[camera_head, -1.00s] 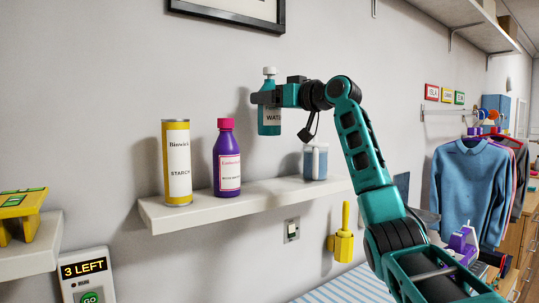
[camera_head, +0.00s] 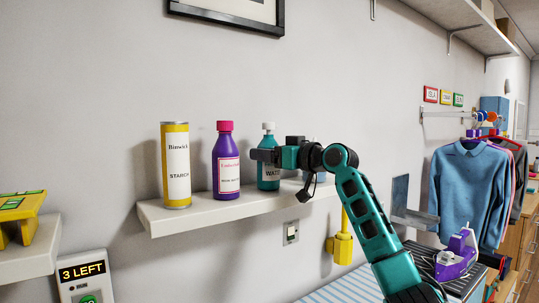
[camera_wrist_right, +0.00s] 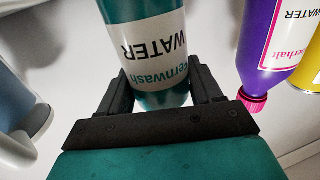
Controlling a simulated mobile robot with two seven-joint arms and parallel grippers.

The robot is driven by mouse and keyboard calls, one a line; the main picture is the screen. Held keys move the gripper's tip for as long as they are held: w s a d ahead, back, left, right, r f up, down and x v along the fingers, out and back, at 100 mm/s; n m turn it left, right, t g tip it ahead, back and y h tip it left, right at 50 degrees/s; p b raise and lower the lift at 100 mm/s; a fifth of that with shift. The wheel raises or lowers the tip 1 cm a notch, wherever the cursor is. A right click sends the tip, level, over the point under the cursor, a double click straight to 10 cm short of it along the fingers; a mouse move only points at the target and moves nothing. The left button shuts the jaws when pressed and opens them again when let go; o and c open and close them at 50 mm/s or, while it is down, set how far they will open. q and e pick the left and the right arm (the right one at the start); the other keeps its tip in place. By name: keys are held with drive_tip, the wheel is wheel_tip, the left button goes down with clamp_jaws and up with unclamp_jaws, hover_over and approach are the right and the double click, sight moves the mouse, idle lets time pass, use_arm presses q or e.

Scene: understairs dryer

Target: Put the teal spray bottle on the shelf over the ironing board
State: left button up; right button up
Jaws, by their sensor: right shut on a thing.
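The teal spray bottle (camera_head: 269,175), with a white cap and a WATER label, stands upright in my right gripper (camera_head: 264,155). The gripper is shut around its body; both fingers flank the bottle (camera_wrist_right: 155,60) in the right wrist view. Its base is at or just above the white shelf (camera_head: 185,221); I cannot tell whether it touches. The striped ironing board (camera_head: 345,289) shows below. My left gripper is not in view.
A purple bottle (camera_head: 226,165) with a pink cap stands just left of the teal one, and a yellow starch can (camera_head: 176,168) further left. A blue mug (camera_wrist_right: 12,100) is close on the other side, mostly hidden by my gripper in the head view.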

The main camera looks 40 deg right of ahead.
drive_tip(key=shift+f, duration=0.1)
drive_tip(key=o, duration=1.4)
drive_tip(key=shift+s, duration=0.35)
drive_tip(key=s+d+b, duration=0.1)
drive_tip(key=s+b, duration=0.3)
drive_tip(key=s, duration=0.7)
drive_tip(key=shift+s+d, duration=0.15)
drive_tip(key=shift+s, duration=0.05)
